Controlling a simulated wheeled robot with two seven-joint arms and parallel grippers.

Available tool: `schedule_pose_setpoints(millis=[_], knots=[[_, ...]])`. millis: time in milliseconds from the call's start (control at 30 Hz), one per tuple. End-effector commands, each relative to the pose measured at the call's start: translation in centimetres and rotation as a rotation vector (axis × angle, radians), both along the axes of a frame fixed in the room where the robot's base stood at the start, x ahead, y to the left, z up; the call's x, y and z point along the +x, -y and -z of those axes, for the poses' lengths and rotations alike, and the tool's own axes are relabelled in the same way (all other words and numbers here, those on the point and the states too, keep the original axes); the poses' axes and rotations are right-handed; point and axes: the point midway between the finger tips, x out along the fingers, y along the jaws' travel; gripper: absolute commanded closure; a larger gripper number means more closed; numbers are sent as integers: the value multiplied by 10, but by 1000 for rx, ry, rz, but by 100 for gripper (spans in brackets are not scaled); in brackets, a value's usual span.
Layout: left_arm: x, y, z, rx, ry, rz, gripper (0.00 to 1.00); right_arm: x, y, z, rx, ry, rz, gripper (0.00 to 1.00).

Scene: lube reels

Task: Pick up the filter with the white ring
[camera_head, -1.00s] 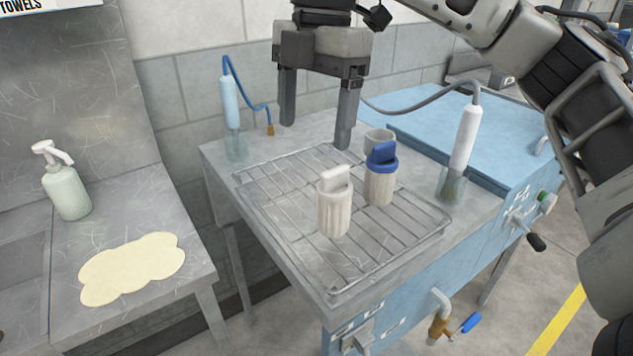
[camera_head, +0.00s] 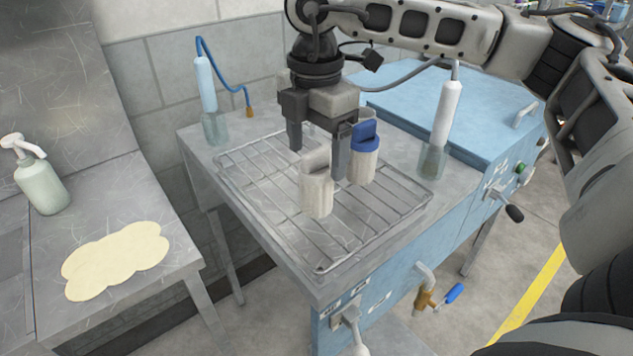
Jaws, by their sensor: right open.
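The filter with the white ring (camera_head: 317,187) stands upright on the wire rack (camera_head: 268,221). The filter with the blue ring (camera_head: 363,158) stands just behind it to the right. My right gripper (camera_head: 317,164) is open, fingers pointing down, above the rack. Its right finger shows between the two filters, and its left finger is behind and to the left of the white-ringed filter. Whether a finger touches either filter I cannot tell. My left gripper is not in view.
A bottle with a blue hose (camera_head: 208,105) stands at the rack's back left. A white cylinder with a grey hose (camera_head: 444,125) stands to the right. The blue lid (camera_head: 445,105) lies behind.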

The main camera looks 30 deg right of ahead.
Motion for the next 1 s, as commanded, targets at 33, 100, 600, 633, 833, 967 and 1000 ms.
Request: schedule_pose_setpoints(millis=[33, 100, 600, 633, 833, 967, 1000], knots=[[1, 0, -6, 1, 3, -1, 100, -1, 1, 7, -2, -5, 0, 24], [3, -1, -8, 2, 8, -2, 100, -1, 2, 18, -2, -5, -1, 24], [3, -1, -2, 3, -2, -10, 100, 0, 2, 38, 0, 0, 0, 49], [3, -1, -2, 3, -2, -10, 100, 0, 2, 38, 0, 0, 0, 57], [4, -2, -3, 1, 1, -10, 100, 0, 2, 37, 0, 0, 0, 74], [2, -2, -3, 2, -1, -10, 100, 0, 2, 37, 0, 0, 0, 74], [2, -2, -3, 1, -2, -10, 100, 0, 2, 36, 0, 0, 0, 74]])
